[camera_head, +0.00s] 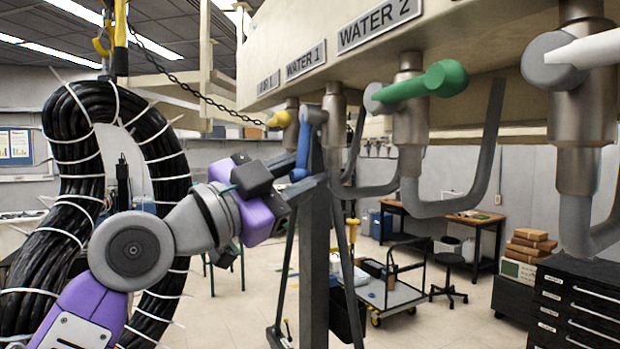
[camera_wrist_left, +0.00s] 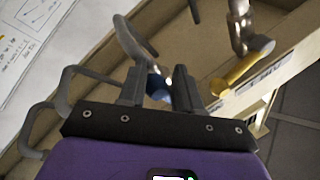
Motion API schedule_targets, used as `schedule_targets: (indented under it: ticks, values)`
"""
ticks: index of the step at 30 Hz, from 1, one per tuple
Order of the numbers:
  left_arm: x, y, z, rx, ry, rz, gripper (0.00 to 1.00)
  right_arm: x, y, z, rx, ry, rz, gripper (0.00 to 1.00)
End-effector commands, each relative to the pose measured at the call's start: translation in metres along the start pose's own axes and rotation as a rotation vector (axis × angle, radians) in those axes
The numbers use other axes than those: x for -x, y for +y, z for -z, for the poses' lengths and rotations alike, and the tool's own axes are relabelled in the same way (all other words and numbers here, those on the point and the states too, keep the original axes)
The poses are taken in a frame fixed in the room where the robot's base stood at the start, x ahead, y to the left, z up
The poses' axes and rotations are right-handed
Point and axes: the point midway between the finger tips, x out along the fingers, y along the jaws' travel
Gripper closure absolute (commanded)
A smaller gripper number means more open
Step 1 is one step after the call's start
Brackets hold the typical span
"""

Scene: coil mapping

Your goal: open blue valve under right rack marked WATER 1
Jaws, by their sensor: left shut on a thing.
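The blue valve handle (camera_head: 303,150) hangs downward from its pivot on the pipe under the WATER 1 label (camera_head: 306,59). My left gripper (camera_head: 301,186) reaches in from the left and is shut on the lower end of the blue handle. In the left wrist view the blue handle (camera_wrist_left: 158,89) shows between the two dark fingers, partly hidden by them. My right gripper is in neither view.
A yellow handle (camera_head: 279,119) sits just left of the blue one. A green handle (camera_head: 428,83) under WATER 2 (camera_head: 378,22) sticks out to the right. Grey bent pipes (camera_head: 455,207) hang below. A thick black cable coil (camera_head: 80,190) hangs at the left, near my left arm.

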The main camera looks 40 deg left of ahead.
Motion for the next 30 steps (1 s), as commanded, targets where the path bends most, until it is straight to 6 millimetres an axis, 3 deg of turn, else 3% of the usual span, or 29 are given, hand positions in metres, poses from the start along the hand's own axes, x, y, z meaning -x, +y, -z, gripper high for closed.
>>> schedule_targets:
  ticks: [8, 9, 14, 23, 30]
  values:
    - [0.002, -0.004, 0.004, -0.01, 0.011, 0.014, 1.0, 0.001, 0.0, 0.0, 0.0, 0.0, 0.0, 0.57]
    - [0.002, -0.004, 0.004, -0.01, 0.011, 0.014, 0.65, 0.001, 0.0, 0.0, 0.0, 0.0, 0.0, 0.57]
    - [0.001, -0.003, 0.003, -0.008, 0.008, 0.011, 0.41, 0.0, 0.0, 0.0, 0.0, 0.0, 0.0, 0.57]
    - [0.002, -0.002, 0.001, -0.005, 0.004, 0.006, 0.41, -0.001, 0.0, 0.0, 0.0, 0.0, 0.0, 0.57]
    - [0.036, -0.002, 0.0, -0.006, 0.005, 0.01, 0.41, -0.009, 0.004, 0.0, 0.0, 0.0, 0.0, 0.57]
